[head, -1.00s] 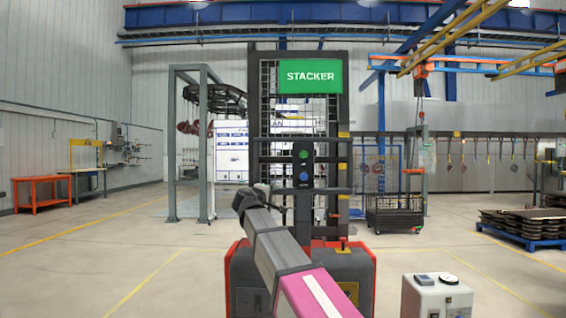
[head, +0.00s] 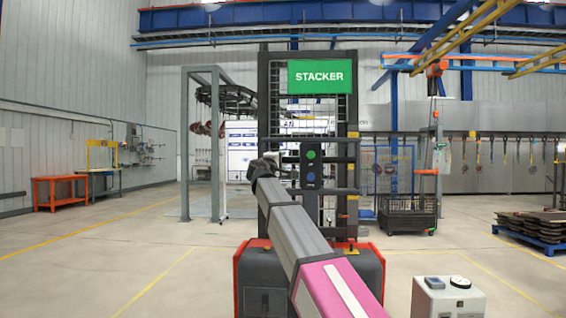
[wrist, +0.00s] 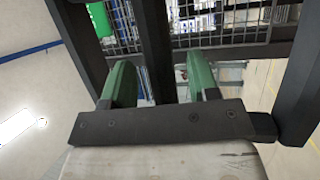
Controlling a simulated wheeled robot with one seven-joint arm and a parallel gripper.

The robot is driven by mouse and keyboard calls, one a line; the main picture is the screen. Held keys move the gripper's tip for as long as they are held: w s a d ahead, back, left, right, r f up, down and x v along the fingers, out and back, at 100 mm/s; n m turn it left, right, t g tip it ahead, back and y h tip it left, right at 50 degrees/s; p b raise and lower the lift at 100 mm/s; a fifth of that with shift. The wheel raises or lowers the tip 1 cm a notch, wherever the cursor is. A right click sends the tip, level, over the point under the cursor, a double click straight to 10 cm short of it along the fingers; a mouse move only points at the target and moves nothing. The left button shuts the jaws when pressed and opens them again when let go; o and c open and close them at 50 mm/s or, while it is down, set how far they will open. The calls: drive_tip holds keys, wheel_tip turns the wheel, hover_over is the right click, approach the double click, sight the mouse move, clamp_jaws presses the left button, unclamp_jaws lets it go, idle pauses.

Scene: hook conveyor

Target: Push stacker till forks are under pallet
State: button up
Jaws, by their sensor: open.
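The stacker (head: 262,100) stands straight ahead in the head view, with a black mast, mesh guard, green STACKER sign (head: 320,77) and red and black base (head: 262,280). My arm reaches toward it from below. The forks are hidden behind the stacker. A blue pallet (head: 528,242) with stacked dark plates is at the right; no pallet shows behind the stacker.
A white box with a gauge (head: 447,300) stands low at the right of the stacker. A wire basket cart (head: 408,215) and a grey gate frame (head: 184,150) stand farther back. The left floor is open.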

drive_tip(key=shift+x, duration=1)
drive_tip(key=shift+d, duration=0.1)
clamp_jaws()
